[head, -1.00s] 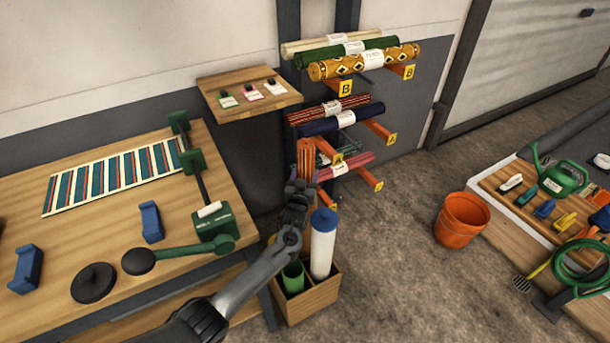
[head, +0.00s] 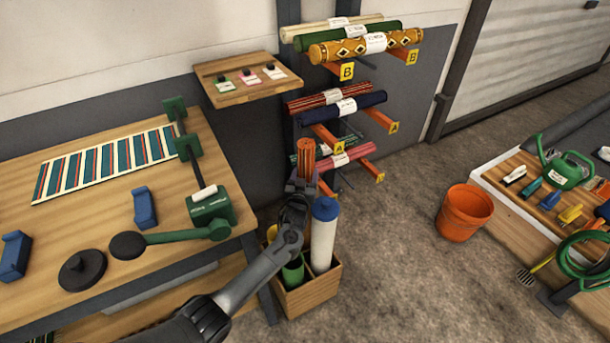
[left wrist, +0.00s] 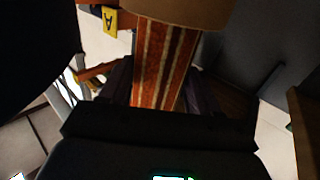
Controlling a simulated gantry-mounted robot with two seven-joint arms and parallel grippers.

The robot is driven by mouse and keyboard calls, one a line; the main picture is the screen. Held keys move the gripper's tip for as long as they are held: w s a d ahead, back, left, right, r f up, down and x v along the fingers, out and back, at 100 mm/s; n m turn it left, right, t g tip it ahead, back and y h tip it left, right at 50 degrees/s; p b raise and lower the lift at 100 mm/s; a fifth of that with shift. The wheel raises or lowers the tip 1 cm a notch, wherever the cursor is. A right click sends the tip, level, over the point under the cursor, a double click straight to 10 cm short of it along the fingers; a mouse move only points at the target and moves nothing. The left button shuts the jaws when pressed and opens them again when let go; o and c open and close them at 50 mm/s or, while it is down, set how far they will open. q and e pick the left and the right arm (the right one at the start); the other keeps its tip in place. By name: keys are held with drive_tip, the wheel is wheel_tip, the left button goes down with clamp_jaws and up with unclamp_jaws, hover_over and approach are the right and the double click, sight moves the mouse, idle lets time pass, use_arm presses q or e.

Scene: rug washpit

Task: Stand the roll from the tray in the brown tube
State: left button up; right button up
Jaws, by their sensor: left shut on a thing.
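My left gripper (head: 302,187) is shut on an orange-and-red striped roll (head: 306,157), held roughly upright above the back of a wooden box (head: 310,293). In the left wrist view the striped roll (left wrist: 160,62) runs between the fingers. A tan rounded thing (left wrist: 185,10) crosses the roll at the top there; I cannot tell whether it is a band or a tube. The box holds a green tube (head: 293,272), a blue-capped white roll (head: 323,240) and something yellow (head: 272,233). I cannot make out a brown tube; my arm hides part of the box. My right gripper is not in view.
A rack (head: 318,131) of several rolls stands close behind the gripper. A small wooden shelf (head: 240,80) hangs left of it. The workbench (head: 100,220) with a green lever tool is at left. An orange bucket (head: 463,212) stands right, with open floor between.

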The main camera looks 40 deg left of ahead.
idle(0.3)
use_arm(q)
drive_tip(key=o, duration=1.5)
drive_tip(key=shift+w, duration=0.1)
drive_tip(key=shift+o, duration=0.2)
drive_tip(key=shift+f, duration=0.1)
drive_tip(key=shift+s+d+p, duration=0.2)
drive_tip(key=shift+s+p, duration=0.15)
drive_tip(key=shift+s, duration=0.15)
drive_tip(key=p+v, duration=0.3)
drive_tip(key=v, duration=0.7)
drive_tip(key=shift+p, duration=0.4)
drive_tip(key=shift+w, duration=0.1)
